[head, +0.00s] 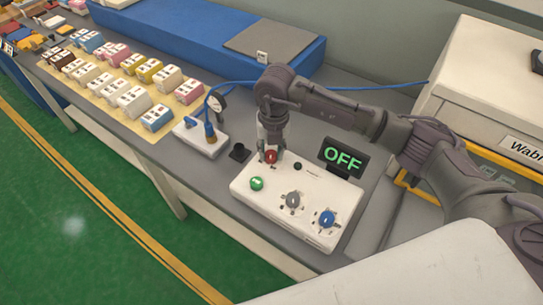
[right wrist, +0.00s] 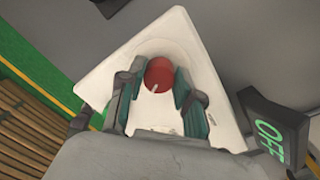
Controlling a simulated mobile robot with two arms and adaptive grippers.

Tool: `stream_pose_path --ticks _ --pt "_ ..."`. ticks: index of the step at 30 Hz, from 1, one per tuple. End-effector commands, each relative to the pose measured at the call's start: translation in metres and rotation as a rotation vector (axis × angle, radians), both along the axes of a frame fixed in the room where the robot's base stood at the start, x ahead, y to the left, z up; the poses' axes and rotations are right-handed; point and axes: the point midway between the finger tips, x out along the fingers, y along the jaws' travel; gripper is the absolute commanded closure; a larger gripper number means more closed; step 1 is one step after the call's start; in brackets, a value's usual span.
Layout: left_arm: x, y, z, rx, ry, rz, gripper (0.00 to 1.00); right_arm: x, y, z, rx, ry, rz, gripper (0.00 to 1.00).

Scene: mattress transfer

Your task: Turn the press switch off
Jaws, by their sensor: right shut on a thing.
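A white control box (head: 312,228) sits on the grey table, with a red knob (head: 271,157) at its far left, a green button (head: 257,183) in front of it, and grey (head: 293,200) and blue (head: 327,218) knobs. A black display (head: 343,157) on the box reads OFF in green. My right gripper (head: 270,150) points down over the red knob and is shut on it. In the right wrist view the red knob (right wrist: 159,75) sits between the fingertips (right wrist: 158,90). The display (right wrist: 270,128) also shows there. My left gripper is out of view.
A white unit (head: 208,137) with blue plugs and a gauge (head: 216,103) stands left of the box. Several small colored blocks (head: 132,100) lie on a yellow mat. A blue mattress-like slab (head: 190,38) is behind. A beige machine (head: 490,85) stands at right.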

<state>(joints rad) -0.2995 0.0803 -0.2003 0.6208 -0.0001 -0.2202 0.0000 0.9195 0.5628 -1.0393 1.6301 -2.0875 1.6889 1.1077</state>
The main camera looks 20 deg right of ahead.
Motion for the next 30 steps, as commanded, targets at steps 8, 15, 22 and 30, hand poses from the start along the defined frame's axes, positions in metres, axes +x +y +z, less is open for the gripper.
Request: stream_pose_path --ticks 8,15,22,30 --pt "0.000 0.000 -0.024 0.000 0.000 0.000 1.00 0.001 0.000 -0.002 -0.001 -0.004 0.190 1.00" --pt "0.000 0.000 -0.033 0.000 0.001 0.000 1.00 0.001 0.000 0.000 0.000 -0.003 0.284 1.00" --pt "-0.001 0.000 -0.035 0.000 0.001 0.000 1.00 0.001 0.001 0.000 0.000 -0.002 0.315 1.00" --pt "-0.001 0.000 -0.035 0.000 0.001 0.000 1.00 0.001 0.001 0.001 0.000 -0.002 0.318 1.00"
